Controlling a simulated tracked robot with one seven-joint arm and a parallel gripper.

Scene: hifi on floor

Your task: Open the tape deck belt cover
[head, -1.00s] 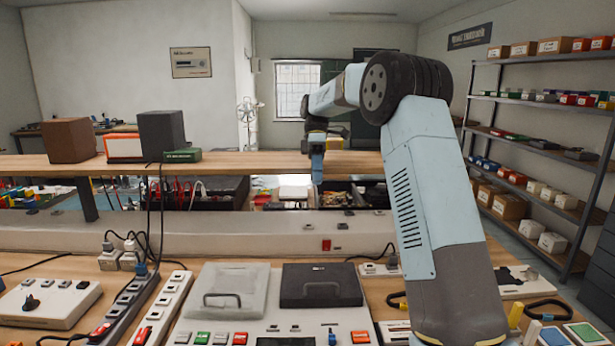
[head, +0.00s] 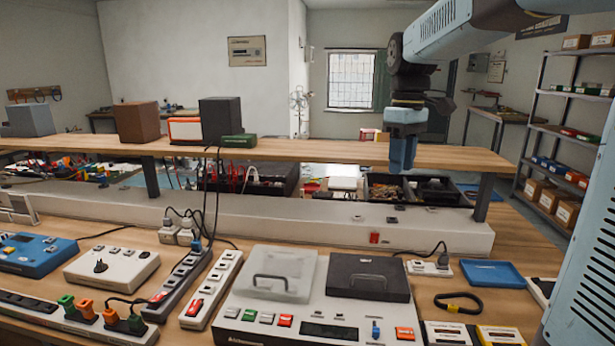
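The tape deck (head: 300,330) is a pale unit on the bench at the lower middle, with a row of coloured buttons on its front. It has two lids with handles: a translucent grey lid (head: 250,290) on the left and a black lid (head: 345,291) on the right. Both lie down flat. I cannot tell from any label which is the belt cover. My gripper (head: 402,165) hangs pointing down, above and beyond the deck, in front of the raised shelf. It touches neither lid. Its fingers are seen too small and edge-on to tell their opening.
A wooden shelf (head: 290,152) runs across behind the deck, carrying speakers (head: 221,120). Power strips (head: 210,290) and cables lie left of the deck. My arm crosses the upper right.

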